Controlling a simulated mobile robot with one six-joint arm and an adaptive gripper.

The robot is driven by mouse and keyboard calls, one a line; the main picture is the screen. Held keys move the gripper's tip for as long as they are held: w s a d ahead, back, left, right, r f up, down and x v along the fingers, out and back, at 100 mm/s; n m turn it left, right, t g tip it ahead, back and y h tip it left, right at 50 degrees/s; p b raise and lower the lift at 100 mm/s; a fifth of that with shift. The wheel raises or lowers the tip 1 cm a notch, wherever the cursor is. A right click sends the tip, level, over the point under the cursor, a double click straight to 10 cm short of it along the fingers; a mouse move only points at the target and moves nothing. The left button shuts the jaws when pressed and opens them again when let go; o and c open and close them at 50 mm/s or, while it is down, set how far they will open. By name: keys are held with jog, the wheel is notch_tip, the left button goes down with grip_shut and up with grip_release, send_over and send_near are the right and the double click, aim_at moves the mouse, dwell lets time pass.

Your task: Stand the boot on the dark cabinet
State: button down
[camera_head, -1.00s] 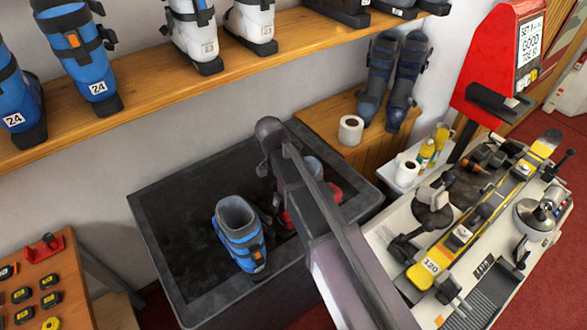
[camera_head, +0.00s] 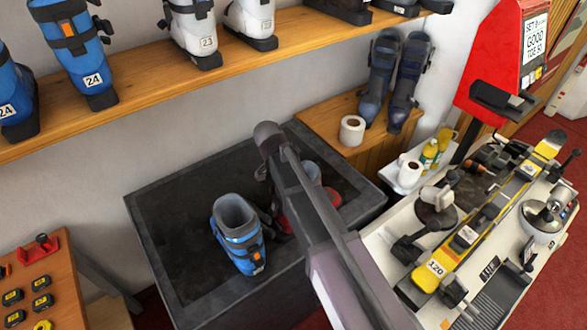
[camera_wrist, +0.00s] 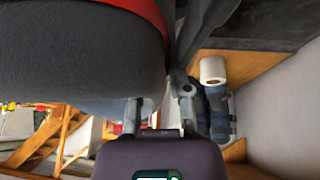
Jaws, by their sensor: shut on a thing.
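The dark cabinet (camera_head: 165,215) is a wide dark grey box with a worn flat top and a raised rim. A blue boot (camera_head: 238,235) with an orange mark stands upright on its left-middle part. My gripper (camera_wrist: 172,80) is shut on a dark grey and red boot (camera_wrist: 85,55), which fills the upper left of the wrist view. In the head view my arm covers most of that held boot; bits of its red shell (camera_head: 333,197) show beside the arm, over the cabinet's right part. Whether it touches the cabinet top is hidden.
A wooden shelf (camera_head: 150,80) with blue and white boots runs above the cabinet. A wooden bench (camera_head: 330,130) with a paper roll (camera_head: 352,130) and blue-grey boots (camera_head: 405,80) stands behind right. A ski workbench (camera_head: 380,235) is at right. The cabinet's left part looks clear.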

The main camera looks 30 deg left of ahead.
jog(key=shift+f, duration=0.15)
jog(key=c, duration=0.6)
grip_release()
jog(key=shift+r, duration=0.25)
jog(key=p+v, duration=0.9)
jog(key=v, duration=0.1)
jog(key=shift+w+d, duration=0.1)
jog(key=shift+p+v, duration=0.85)
jog(key=shift+v, duration=0.15)
jog(key=shift+f, duration=0.1)
